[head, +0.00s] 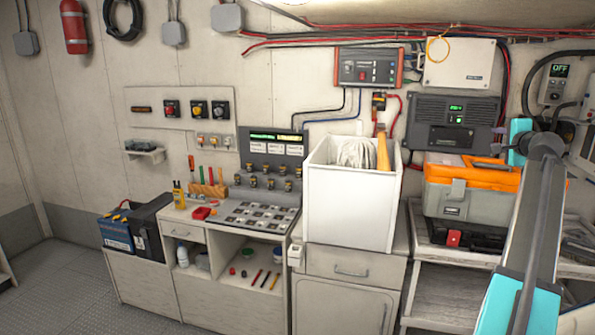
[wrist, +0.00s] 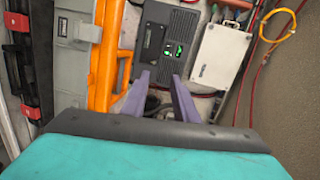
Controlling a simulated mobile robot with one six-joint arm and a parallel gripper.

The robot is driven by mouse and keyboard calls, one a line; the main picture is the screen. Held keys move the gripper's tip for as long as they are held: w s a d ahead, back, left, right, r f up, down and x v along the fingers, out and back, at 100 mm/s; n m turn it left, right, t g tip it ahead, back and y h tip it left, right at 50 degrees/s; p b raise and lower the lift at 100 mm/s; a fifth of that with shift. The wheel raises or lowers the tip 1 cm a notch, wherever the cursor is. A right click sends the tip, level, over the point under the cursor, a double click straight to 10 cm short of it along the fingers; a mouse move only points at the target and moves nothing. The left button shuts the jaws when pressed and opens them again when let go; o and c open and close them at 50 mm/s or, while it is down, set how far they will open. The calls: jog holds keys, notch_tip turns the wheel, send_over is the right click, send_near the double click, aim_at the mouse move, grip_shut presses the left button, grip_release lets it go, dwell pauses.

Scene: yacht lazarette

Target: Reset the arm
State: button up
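My gripper (wrist: 162,76) shows in the wrist view as two purple fingers that stand apart with nothing between them. In that view its tips point toward the dark grey unit with green lights (wrist: 168,45). My arm (head: 538,215) reaches up the right side of the head view, in front of the grey toolbox with an orange lid (head: 455,195). The orange part of the toolbox (wrist: 106,55) lies left of the fingers in the wrist view.
A white bin (head: 350,205) holding rope stands on the cabinet at centre. A white wall box (head: 459,64) and red cables are above the dark unit. A workbench with a switch panel (head: 270,160) and a battery (head: 117,235) is at left. Open floor (head: 60,290) lies at lower left.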

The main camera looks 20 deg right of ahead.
jog(key=w+a+f+n+g+y, duration=0.15)
jog(key=w+a+f, duration=0.35)
jog(key=f, duration=0.6)
jog(key=w+a+f+n+y, duration=0.2)
jog(key=w+a+f, duration=0.2)
jog(key=a+f, duration=0.45)
jog(key=w+a+f+n+g+y, duration=0.15)
jog(key=w+a+f, duration=0.25)
jog(key=f, duration=0.9)
jog(key=s+a+f+n+g+y+b, duration=0.15)
jog(key=a+f+n+g+y, duration=0.3)
jog(key=a+f, duration=2.15)
jog(key=s+a+f+n+g+y, duration=0.1)
jog(key=s+a+f+n+g, duration=0.25)
jog(key=s+a+f, duration=0.65)
jog(key=s+a+f+n+g, duration=0.2)
jog(key=s+a+f+n, duration=0.3)
jog(key=a+f, duration=0.7)
jog(key=s+a+f+n+g, duration=0.2)
jog(key=s+a+f, duration=0.1)
jog(key=s, duration=0.6)
jog(key=s+a+f+n+g+h+b, duration=0.1)
jog(key=s+a+f+g, duration=0.1)
jog(key=s, duration=0.8)
jog(key=s+a+f+n+g+h, duration=0.1)
jog(key=s+a+f, duration=0.3)
jog(key=s, duration=0.5)
jog(key=shift+s+a+f+n+g+b, duration=0.2)
jog(key=shift+s+f+n+g+b, duration=0.1)
jog(key=shift+f+n+g, duration=0.4)
